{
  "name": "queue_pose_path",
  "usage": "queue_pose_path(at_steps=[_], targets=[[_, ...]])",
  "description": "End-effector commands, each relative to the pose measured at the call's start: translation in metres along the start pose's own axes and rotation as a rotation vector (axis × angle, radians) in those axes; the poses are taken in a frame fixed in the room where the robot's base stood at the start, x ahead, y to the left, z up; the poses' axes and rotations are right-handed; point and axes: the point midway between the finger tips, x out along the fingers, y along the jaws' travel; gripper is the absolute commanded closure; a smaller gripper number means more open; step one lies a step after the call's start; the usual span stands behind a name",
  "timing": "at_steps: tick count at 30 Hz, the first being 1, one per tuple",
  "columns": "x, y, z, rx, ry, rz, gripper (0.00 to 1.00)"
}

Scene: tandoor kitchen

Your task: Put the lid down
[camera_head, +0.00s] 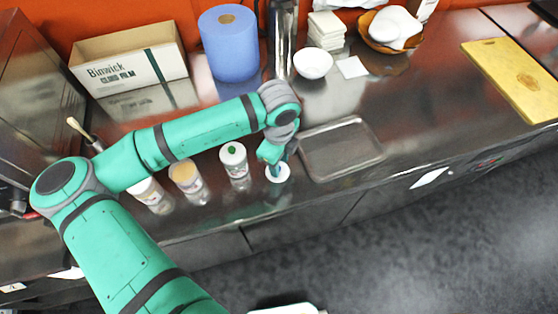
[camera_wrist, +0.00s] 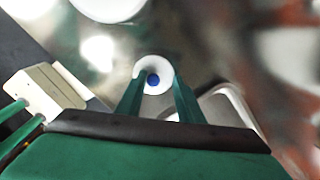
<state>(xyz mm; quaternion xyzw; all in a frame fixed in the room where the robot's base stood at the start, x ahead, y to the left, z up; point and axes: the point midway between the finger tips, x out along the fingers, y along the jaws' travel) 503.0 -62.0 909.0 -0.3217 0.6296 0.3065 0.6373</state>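A small round white lid (camera_head: 278,174) with a blue centre shows at my gripper (camera_head: 273,158), low over the front of the steel counter, just left of the shallow tray. In the wrist view the lid (camera_wrist: 153,66) lies between my two green fingertips (camera_wrist: 158,80), which reach its two sides. The fingers look closed on its edges. The gap between lid and counter is too small to tell in these views.
Left of the gripper stand a jar with a green-dotted white lid (camera_head: 233,155), an orange-topped jar (camera_head: 186,176) and another jar (camera_head: 149,192). The empty shallow metal tray (camera_head: 340,178) is close on the right. Bare counter (camera_head: 420,125) lies beyond it.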

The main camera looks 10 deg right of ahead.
Motion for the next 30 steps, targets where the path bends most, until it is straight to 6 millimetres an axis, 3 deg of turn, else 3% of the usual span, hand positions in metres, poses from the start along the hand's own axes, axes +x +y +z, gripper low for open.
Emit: queue_pose_path(at_steps=[8,21,30], targets=[[-0.01,-0.002,-0.002,0.003,0.0,-0.002,0.66],[-0.092,-0.001,0.0,0.001,0.0,-0.002,0.66],[-0.121,0.0,0.0,0.0,0.0,0.0,0.66]])
